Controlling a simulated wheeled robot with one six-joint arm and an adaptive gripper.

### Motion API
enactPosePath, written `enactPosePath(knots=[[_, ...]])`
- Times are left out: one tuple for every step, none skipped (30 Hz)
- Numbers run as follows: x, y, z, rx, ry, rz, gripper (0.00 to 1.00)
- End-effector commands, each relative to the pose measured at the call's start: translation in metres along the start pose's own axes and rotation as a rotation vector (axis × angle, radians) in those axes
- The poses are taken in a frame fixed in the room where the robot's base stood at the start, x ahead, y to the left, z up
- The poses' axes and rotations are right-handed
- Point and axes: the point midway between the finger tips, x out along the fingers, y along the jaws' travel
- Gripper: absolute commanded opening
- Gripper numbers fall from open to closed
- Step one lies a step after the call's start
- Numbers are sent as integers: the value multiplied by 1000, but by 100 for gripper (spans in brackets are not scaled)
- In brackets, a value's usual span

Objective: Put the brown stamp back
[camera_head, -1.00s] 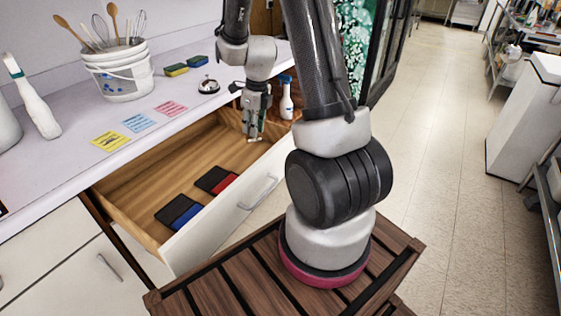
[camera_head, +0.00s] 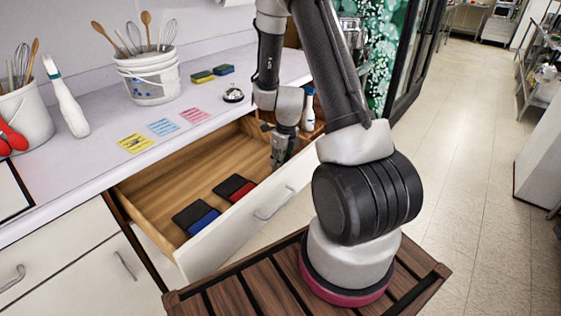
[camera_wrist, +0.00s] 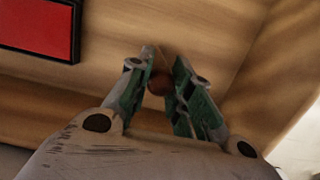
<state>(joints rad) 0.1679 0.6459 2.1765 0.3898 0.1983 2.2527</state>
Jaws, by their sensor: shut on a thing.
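My gripper (camera_head: 278,164) reaches down into the right end of the open wooden drawer (camera_head: 165,188). In the wrist view my gripper (camera_wrist: 162,90) is shut on the brown stamp (camera_wrist: 160,83), whose round brown knob shows between the fingertips. The rest of the stamp is hidden, and I cannot tell whether it touches the drawer floor. A red ink pad (camera_head: 241,190) with a black part lies left of my gripper; it also shows in the wrist view (camera_wrist: 38,28). A blue ink pad (camera_head: 203,221) with a black part lies nearer the drawer's left end.
The drawer's white front (camera_head: 235,237) and side walls surround my gripper closely at the right. On the counter stand a bell (camera_head: 233,95), sponges (camera_head: 203,77), coloured notes (camera_head: 163,127) and a utensil bucket (camera_head: 150,80). The drawer's left floor is clear.

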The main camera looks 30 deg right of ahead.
Motion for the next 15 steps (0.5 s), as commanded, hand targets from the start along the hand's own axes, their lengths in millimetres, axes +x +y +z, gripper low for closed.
enactPosePath(knots=[[0,0,0,0,0,0,6],[0,0,0,0,0,0,6],[0,0,0,0,0,0,6],[0,0,0,0,0,0,6],[1,0,0,0,1,0,6],[3,0,-1,0,1,1,6],[3,0,0,0,1,0,25],[2,0,0,0,0,0,30],[2,0,0,0,0,0,37],[2,0,0,0,0,0,42],[2,0,0,0,0,0,42],[2,0,0,0,0,0,42],[2,0,0,0,0,0,42],[2,0,0,0,0,0,42],[2,0,0,0,0,0,42]])
